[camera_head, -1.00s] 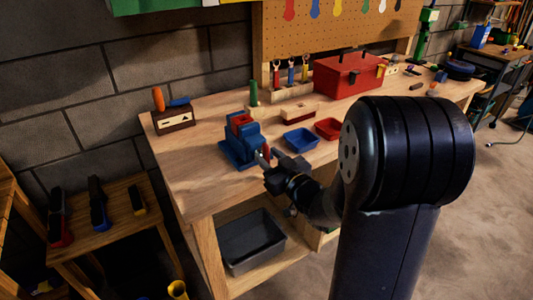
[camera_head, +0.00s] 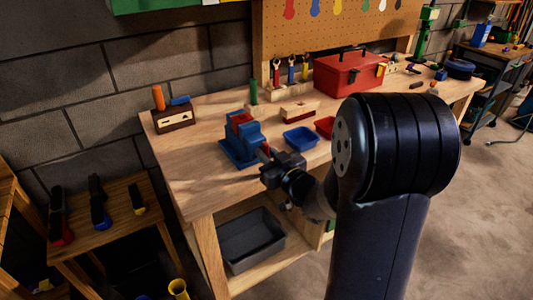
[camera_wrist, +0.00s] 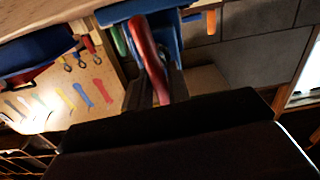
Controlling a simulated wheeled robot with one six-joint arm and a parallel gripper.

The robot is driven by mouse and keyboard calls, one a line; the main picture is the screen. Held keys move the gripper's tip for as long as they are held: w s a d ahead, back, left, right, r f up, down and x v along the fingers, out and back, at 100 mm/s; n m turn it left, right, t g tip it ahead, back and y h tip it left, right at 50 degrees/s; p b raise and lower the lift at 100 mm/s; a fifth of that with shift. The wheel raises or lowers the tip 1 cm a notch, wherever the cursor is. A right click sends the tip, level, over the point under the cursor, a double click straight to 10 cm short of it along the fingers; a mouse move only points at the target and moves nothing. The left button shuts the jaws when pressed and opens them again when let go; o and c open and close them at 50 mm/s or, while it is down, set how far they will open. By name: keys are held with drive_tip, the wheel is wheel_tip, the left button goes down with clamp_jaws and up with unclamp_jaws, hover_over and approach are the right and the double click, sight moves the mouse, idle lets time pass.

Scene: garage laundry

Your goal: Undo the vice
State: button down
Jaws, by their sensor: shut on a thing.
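The blue vice (camera_head: 243,148) stands on the workbench near its front left edge, with a red block (camera_head: 240,119) in its top, between the jaws. My gripper (camera_head: 267,156) is at the front right of the vice, at handle height. In the wrist view, the red vice handle (camera_wrist: 149,52) runs between the fingers of my gripper (camera_wrist: 158,88), which is shut on it. The blue vice body (camera_wrist: 165,22) fills the top of that view. In the head view my gripper hides most of the handle.
The wooden workbench (camera_head: 200,185) also holds blue (camera_head: 300,138) and red (camera_head: 325,126) trays right of the vice, a red toolbox (camera_head: 348,75) behind them, and a wooden block with an orange-handled tool (camera_head: 172,117) at left. A grey bin (camera_head: 252,240) sits below.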

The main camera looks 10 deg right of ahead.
drive_tip(key=shift+f+n+b, duration=0.2)
drive_tip(key=shift+n+b, duration=0.2)
drive_tip(key=shift+b, duration=0.65)
drive_tip(key=shift+s+a+r+n+b, duration=0.1)
drive_tip(key=shift+r+n+b, duration=0.05)
drive_tip(key=shift+n+b, duration=0.6)
drive_tip(key=c, duration=1.4)
unclamp_jaws()
drive_tip(key=shift+c, duration=0.2)
drive_tip(key=v, duration=1)
drive_tip(key=shift+s, duration=0.35)
